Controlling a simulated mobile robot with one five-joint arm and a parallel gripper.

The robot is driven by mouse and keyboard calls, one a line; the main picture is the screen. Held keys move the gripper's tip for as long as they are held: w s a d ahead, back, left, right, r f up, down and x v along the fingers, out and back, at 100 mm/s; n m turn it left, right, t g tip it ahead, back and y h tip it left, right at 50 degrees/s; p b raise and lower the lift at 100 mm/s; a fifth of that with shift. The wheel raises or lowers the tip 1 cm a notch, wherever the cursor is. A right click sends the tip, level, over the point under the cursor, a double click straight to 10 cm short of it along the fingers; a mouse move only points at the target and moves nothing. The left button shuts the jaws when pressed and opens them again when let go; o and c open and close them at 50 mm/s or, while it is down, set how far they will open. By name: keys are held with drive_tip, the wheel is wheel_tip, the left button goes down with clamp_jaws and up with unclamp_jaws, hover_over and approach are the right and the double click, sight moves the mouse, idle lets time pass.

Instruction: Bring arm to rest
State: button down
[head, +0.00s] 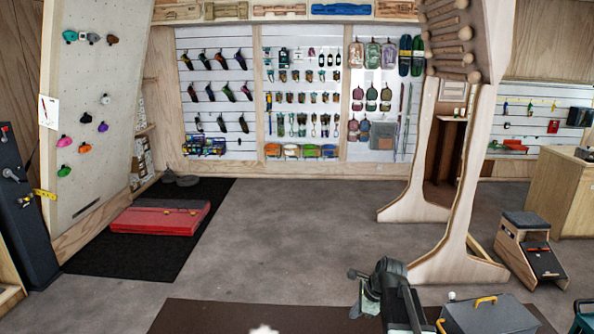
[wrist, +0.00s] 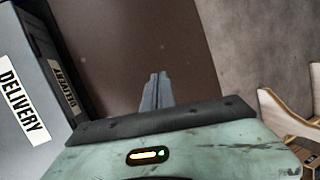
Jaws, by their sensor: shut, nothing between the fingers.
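My gripper (wrist: 157,92) shows in the wrist view with its two grey fingers together and nothing between them. It is over a dark brown floor area and touches nothing that I can see. In the head view my arm (head: 395,295) is low at the bottom, right of centre, folded and dark. I cannot make out the fingertips there.
A grey box labelled DELIVERY (wrist: 20,100) stands left of my gripper in the wrist view. In the head view a grey case (head: 487,316) with yellow handles lies right of my arm. Wooden frame legs (head: 455,262) stand behind. The grey floor (head: 290,240) ahead is clear.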

drive_tip(key=s+a+f+n+g, duration=0.1)
drive_tip(key=s+a+f+n, duration=0.2)
drive_tip(key=s+a+n, duration=0.3)
drive_tip(key=s+d+n+g+h, duration=0.2)
drive_tip(key=s+d+n+h, duration=0.1)
drive_tip(key=s+n, duration=0.6)
drive_tip(key=n, duration=0.4)
drive_tip(key=shift+s+d+f+n, duration=0.2)
drive_tip(key=shift+s+d+n, duration=0.05)
drive_tip(key=shift+d+n, duration=0.15)
